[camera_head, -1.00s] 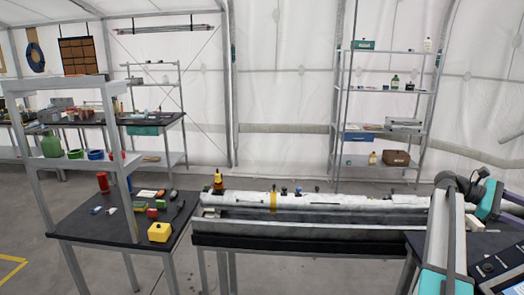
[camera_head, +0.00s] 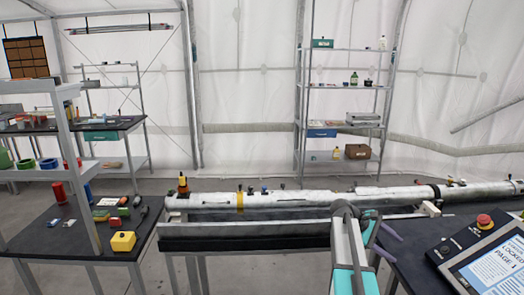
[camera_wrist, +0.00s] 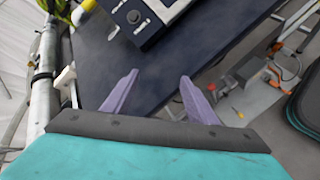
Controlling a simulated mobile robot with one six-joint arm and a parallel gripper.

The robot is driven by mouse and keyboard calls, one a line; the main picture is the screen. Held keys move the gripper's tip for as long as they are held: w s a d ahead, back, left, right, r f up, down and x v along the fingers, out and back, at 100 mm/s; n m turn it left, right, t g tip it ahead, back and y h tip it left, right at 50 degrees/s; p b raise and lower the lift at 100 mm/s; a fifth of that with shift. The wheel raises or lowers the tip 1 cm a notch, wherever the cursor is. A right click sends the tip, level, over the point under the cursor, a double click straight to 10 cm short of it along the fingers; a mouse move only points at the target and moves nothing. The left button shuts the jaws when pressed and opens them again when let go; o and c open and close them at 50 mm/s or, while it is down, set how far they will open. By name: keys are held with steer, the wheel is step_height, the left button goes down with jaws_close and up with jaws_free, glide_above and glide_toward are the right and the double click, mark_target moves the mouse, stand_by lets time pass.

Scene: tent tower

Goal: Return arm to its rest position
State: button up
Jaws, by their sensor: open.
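My gripper (camera_wrist: 159,75) shows two purple fingers spread apart in the wrist view, with nothing between them. They are over a dark table top (camera_wrist: 160,63). In the head view my arm stands at the lower middle right, in front of the long white tube. Purple fingers of my gripper (camera_head: 397,246) show just right of the arm, beside the dark table with the control panel. Much of the gripper is hidden behind the arm there.
The control panel (camera_head: 487,255) with a red button lies close right of my gripper. The long white tube (camera_head: 300,199) runs behind my arm. A dark table at left holds a yellow box (camera_head: 123,241). A metal shelf (camera_head: 343,88) stands at the back.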

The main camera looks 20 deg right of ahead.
steer(key=w+a+f+m+t+y, duration=0.1)
steer(key=w+a+f+t+y, duration=0.1)
steer(key=a+f, duration=0.8)
steer(key=w+a+f+t+y, duration=0.2)
steer(key=a+f, duration=0.5)
steer(key=a, duration=0.7)
steer(key=s+a+f+m+t+y, duration=0.1)
steer(key=s+a+f+m+y, duration=0.3)
steer(key=a, duration=1)
steer(key=s+a+f+n+y, duration=0.15)
steer(key=a+f, duration=0.45)
steer(key=a, duration=0.8)
steer(key=s+f+g+b, duration=0.5)
steer(key=s+f+b, duration=0.5)
steer(key=s+f, duration=1.6)
step_height(320, 180, down, 2)
steer(key=shift+s+d+f+m+g, duration=0.1)
steer(key=shift+s+d+m+g, duration=0.1)
steer(key=shift+d+m+g, duration=0.15)
steer(key=shift+a, duration=0.1)
